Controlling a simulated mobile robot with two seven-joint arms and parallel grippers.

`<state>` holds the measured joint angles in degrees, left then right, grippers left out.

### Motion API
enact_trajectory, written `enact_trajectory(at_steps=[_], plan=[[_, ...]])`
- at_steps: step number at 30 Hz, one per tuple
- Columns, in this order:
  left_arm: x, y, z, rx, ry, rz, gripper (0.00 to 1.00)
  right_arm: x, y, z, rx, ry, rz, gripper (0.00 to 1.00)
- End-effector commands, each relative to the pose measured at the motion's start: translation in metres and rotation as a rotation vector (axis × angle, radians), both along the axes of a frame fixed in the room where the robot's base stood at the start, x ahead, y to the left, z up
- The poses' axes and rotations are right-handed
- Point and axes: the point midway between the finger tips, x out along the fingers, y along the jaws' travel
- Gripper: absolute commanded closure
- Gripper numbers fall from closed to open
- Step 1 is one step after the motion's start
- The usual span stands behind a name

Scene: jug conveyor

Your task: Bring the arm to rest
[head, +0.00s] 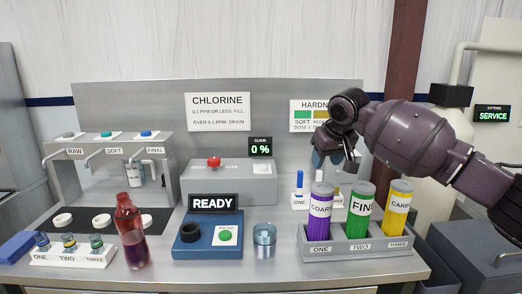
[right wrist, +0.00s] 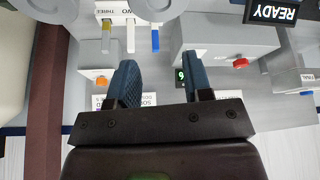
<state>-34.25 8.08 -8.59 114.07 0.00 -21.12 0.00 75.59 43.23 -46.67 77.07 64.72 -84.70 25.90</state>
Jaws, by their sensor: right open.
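My right arm (head: 410,135) comes in from the right in the head view and is raised over the right part of the bench. Its right gripper (head: 328,158) hangs above and behind the cartridge rack (head: 365,243), apart from it. In the right wrist view the two blue fingers of the right gripper (right wrist: 162,75) stand apart with nothing between them. The purple COARSE (head: 319,215), green FINE (head: 359,212) and yellow CARBON (head: 397,208) cartridges stand upright in the rack. My left gripper is not in view.
A red bottle (head: 130,230) stands at the bench's left front, beside a rack of small vials (head: 72,257). A glass beaker (head: 264,240) stands mid-bench, next to a blue READY tester (head: 208,240). A grey box with a red button (head: 232,178) and a tap unit (head: 110,165) stand behind.

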Motion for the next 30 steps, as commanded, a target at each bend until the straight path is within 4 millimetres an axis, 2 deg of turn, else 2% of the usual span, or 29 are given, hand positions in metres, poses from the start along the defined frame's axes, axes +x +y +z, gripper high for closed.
enact_trajectory(at_steps=[2,6,11,15,23,30], plan=[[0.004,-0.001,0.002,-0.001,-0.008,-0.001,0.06,0.008,0.018,0.017,0.01,-0.127,0.072,0.54],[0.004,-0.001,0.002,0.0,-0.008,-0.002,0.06,0.016,0.045,0.021,0.03,-0.324,0.19,0.54],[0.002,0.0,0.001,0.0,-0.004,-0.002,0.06,0.013,0.071,0.005,0.063,-0.531,0.31,0.54],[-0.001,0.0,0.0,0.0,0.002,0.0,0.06,0.003,0.083,-0.02,0.097,-0.678,0.376,0.54],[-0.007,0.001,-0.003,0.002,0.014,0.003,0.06,-0.031,0.083,-0.074,0.149,-0.879,0.408,0.54],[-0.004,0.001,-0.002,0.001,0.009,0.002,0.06,-0.07,0.062,-0.125,0.166,-0.987,0.362,0.54]])
